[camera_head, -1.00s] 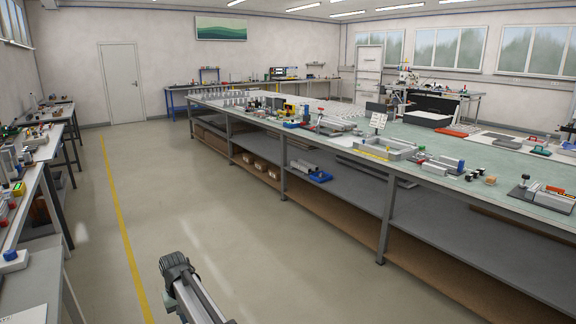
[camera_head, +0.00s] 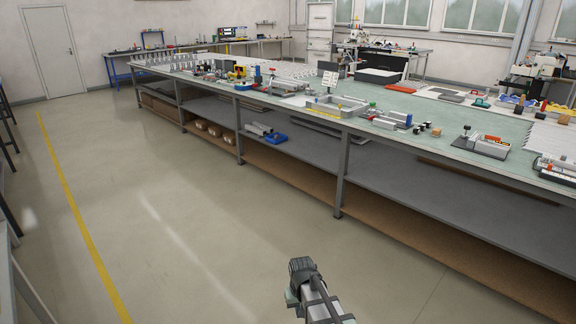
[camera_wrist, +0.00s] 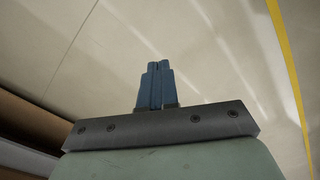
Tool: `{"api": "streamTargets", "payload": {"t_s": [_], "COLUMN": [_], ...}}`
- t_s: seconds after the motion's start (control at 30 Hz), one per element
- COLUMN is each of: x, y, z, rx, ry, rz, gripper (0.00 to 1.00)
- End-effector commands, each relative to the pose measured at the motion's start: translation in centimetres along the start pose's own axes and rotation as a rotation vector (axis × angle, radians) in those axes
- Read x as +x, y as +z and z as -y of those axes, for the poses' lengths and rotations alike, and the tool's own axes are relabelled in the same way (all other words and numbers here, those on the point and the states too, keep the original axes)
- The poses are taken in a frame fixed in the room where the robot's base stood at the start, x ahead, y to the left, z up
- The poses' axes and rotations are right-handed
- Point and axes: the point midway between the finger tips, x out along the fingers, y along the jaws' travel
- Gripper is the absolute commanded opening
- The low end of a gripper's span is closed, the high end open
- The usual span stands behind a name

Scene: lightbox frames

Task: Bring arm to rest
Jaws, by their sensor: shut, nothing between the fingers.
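My gripper shows in the wrist view (camera_wrist: 158,84) with its two blue fingers together and nothing between them. Below it in that view is bare pale floor. In the head view my arm rises from the bottom edge, right of the middle, over the floor in front of the long workbench (camera_head: 350,128). The fingers cannot be made out in the head view. The arm is apart from the bench there.
The bench has a grey lower shelf (camera_head: 400,180) and carries trays, blocks and tools. Its legs (camera_head: 341,175) stand right of the open floor (camera_head: 170,220). A yellow floor line (camera_head: 75,205) runs along the left. A bench edge shows in the wrist view's lower left corner.

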Motion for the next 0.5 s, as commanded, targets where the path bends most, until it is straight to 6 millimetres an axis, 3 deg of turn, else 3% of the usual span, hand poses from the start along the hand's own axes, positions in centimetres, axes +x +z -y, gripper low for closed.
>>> {"api": "streamTargets", "payload": {"t_s": [0.03,0.2,0.5], "x": [0.3,1.1,1.9], "y": [1.9,5.5,10.3], "z": [-1.9,-6.4,-11.0], "rx": [0.032,0.110,0.205], "ry": [0.000,0.000,0.001], "rz": [0.003,0.002,0.000], "gripper": [0.00,0.00,0.00]}}
